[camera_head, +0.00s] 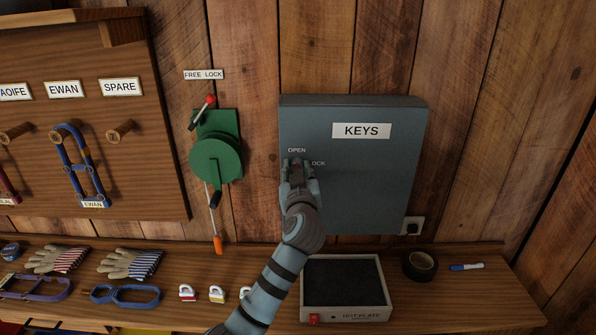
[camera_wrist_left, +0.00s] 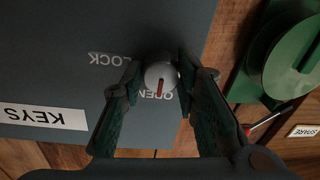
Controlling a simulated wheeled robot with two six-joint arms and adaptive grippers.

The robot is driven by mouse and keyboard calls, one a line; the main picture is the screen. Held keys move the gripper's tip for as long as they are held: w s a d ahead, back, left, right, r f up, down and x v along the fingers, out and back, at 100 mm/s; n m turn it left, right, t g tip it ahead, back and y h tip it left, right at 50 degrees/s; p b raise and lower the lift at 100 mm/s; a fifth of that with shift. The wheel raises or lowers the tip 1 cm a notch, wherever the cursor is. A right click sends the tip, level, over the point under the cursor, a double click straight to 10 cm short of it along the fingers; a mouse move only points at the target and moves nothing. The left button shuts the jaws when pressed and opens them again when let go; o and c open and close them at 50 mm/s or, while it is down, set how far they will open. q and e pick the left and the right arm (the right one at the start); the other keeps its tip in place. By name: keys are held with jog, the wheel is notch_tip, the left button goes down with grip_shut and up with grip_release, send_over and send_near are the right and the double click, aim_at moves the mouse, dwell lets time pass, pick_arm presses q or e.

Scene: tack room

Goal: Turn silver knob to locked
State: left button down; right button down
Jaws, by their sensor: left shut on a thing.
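The silver knob (camera_wrist_left: 158,71) sits on the front of the grey key cabinet (camera_head: 365,180), between the two fingers of my left gripper (camera_wrist_left: 160,78). Its red mark points toward the OPEN label (camera_wrist_left: 155,94). The LOCK label (camera_wrist_left: 107,59) is off to one side of the knob. In the head view my left gripper (camera_head: 297,170) is at the cabinet's left side, just below OPEN, and largely hides the knob. It is shut on the knob. My right gripper is not in view.
A green reel (camera_head: 215,158) with a red-tipped lever hangs on the wall left of the cabinet.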

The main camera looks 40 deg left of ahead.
pick_arm(q)
jog(key=shift+m, duration=0.5)
jog(key=m+p, duration=0.2)
jog(key=m, duration=0.1)
jog(key=shift+m, duration=0.4)
jog(key=m+p, duration=0.1)
jog(key=m, duration=0.3)
jog(key=shift+m+t+p, duration=0.3)
jog(key=shift+m+p, duration=0.05)
jog(key=shift+m, duration=0.05)
jog(key=m+p, duration=0.2)
jog(key=m, duration=0.3)
jog(key=shift+m+t+p, duration=0.3)
jog(key=shift+a+m+p, duration=0.1)
jog(key=shift+m+p, duration=0.4)
jog(key=shift+m, duration=1.2)
jog(key=shift+f, duration=0.1)
jog(key=c, duration=1.2)
grip_release()
